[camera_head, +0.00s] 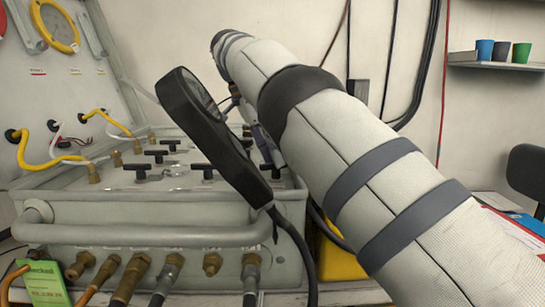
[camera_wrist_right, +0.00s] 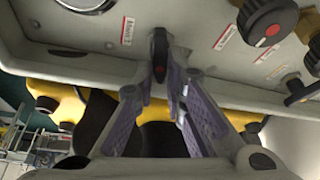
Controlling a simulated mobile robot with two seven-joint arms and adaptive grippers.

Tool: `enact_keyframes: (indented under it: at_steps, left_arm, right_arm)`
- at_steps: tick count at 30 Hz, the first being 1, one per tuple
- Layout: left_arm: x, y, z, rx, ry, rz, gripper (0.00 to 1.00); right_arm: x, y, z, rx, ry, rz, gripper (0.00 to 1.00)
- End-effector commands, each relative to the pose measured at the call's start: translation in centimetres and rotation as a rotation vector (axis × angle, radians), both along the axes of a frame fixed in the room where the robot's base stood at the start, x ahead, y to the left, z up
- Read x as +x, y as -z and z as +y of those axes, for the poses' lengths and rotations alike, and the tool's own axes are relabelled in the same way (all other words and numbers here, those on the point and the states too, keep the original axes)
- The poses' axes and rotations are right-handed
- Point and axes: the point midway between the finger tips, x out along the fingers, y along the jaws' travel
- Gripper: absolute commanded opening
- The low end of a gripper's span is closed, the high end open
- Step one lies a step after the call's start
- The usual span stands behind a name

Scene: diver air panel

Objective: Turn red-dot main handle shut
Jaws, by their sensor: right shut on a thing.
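My right gripper (camera_wrist_right: 163,75) is closed with its purple-grey fingers on either side of a black bar handle (camera_wrist_right: 158,45) at the panel's edge. A small red mark shows on the handle's end. In the head view, my right arm reaches over the panel and mostly hides the gripper; only a bit of purple finger (camera_head: 262,140) shows. The handle's full angle is hard to tell. A round black knob with a red dot (camera_wrist_right: 268,28) sits right of the gripper in the wrist view, apart from it. My left gripper is not in view.
The grey panel box (camera_head: 130,205) carries several black T-handles (camera_head: 207,171) and a front rail (camera_head: 150,236). Hoses hang from brass fittings (camera_head: 136,270) below. A yellow case (camera_head: 335,262) stands right of the box. A green card (camera_head: 45,282) is at lower left.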

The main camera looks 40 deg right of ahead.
Motion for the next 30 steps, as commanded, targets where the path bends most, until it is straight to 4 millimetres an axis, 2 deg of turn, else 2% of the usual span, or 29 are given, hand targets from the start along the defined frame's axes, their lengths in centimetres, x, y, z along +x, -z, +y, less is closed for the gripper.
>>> enact_keyframes:
  at_steps: [20,21,30]
  left_arm:
    - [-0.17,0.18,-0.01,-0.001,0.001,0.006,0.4]
    - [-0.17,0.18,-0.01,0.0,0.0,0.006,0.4]
    - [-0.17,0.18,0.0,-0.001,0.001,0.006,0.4]
  right_arm:
    - [0.0,0.0,-0.01,0.002,0.042,0.0,0.0]
    - [0.0,0.0,-0.01,0.002,0.042,0.0,0.2]
    - [0.01,-0.01,0.0,0.001,0.04,0.0,0.2]
